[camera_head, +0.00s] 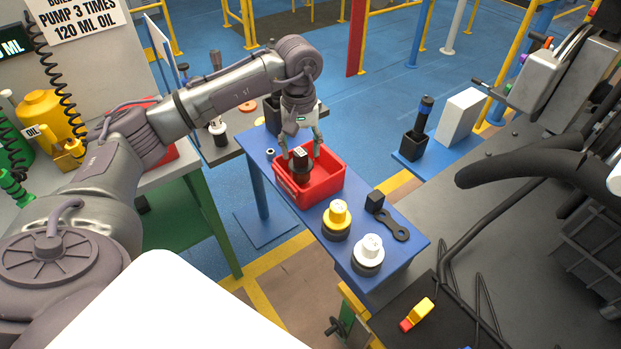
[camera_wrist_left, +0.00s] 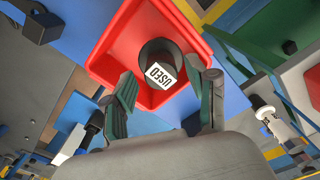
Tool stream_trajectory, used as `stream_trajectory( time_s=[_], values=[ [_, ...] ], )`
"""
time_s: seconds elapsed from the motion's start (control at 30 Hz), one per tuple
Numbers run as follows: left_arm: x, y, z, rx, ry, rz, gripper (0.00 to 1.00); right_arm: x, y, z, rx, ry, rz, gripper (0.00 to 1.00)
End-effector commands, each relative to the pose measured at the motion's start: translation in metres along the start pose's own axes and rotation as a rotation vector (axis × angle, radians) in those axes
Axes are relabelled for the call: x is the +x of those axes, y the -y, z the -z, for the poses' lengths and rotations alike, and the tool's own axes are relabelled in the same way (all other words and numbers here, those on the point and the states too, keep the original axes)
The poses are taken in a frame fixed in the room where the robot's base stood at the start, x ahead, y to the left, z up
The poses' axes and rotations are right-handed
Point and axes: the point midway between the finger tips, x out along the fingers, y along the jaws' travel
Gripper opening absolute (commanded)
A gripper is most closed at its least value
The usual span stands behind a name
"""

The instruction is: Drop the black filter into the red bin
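The black filter (camera_head: 301,174) is inside the red bin (camera_head: 328,194) on the blue bench, near the bin's left part. In the left wrist view the filter (camera_wrist_left: 150,52) carries a white "USED" label and sits within the walls of the red bin (camera_wrist_left: 107,66). My left gripper (camera_head: 302,150) is over the bin with its fingers on either side of the filter's top. In the wrist view the fingers (camera_wrist_left: 168,88) are spread, with a gap to the filter on both sides. My right gripper is not in view.
A yellow-topped filter (camera_head: 337,217), a white-topped filter (camera_head: 368,251) and a black wrench-like tool (camera_head: 391,224) stand or lie on the blue bench (camera_head: 408,252) near the bin. A grey workbench with a yellow jug (camera_head: 44,112) is at left. Dark machinery fills the right.

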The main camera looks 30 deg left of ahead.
Motion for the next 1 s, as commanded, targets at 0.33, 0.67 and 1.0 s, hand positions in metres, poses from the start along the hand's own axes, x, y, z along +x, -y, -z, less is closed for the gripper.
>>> stream_trajectory(
  time_s=[0.33, 0.67, 1.0],
  values=[
    [-0.002, 0.000, 0.000, 0.000, -0.001, 0.000, 0.65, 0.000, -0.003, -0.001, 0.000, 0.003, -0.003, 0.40],
    [-0.057, -0.001, 0.001, 0.001, -0.004, -0.004, 0.65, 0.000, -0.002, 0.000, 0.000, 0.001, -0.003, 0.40],
    [-0.113, 0.000, 0.000, -0.001, 0.000, -0.001, 0.65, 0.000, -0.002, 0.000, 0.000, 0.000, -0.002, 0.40]
  ],
)
